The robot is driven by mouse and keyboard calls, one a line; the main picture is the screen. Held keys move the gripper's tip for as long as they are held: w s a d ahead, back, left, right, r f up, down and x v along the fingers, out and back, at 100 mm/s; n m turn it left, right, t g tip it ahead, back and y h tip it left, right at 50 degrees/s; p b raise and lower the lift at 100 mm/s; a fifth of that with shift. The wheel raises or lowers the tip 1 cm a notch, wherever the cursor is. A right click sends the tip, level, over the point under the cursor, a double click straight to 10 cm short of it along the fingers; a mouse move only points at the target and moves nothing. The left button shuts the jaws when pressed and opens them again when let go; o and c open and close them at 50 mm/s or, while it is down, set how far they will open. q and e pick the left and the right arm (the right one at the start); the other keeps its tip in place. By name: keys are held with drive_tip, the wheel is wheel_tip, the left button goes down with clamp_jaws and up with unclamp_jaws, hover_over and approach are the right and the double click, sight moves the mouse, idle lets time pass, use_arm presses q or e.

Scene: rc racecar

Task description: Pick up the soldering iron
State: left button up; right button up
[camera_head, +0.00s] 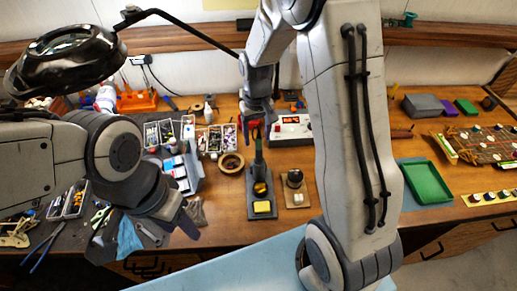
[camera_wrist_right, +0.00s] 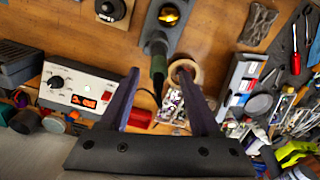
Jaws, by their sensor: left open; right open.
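The soldering iron (camera_head: 258,152) sits in its stand (camera_head: 262,207) with its dark green handle tilted up towards the back. It also shows in the right wrist view (camera_wrist_right: 158,68), where the handle lies between the two fingers. My right gripper (camera_head: 256,118) is open above and around the handle's upper end; I cannot tell whether a finger touches it. Its fingers also show in the right wrist view (camera_wrist_right: 158,76). My left gripper (camera_head: 180,222) is open and empty over the front left of the bench, away from the iron.
A soldering station (camera_head: 291,130) with a red display stands behind and right of the iron. A tape roll (camera_head: 231,164) lies left of the stand. A small holder (camera_head: 296,190) is to its right. A green tray (camera_head: 427,183) lies further right. Tools and part boxes crowd the left.

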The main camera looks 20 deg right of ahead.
sight(259, 149)
drive_tip(key=shift+s+f+p, duration=0.2)
drive_tip(key=shift+f+p, duration=0.25)
drive_tip(key=shift+f, duration=0.1)
drive_tip(key=f, duration=0.1)
drive_tip(key=f+p, duration=0.1)
drive_tip(key=f, duration=0.1)
drive_tip(key=shift+s+d+f+p, duration=0.1)
drive_tip(key=shift+s+f+p, duration=0.15)
drive_tip(key=shift+p, duration=0.1)
drive_tip(key=shift+f, duration=0.5)
clamp_jaws()
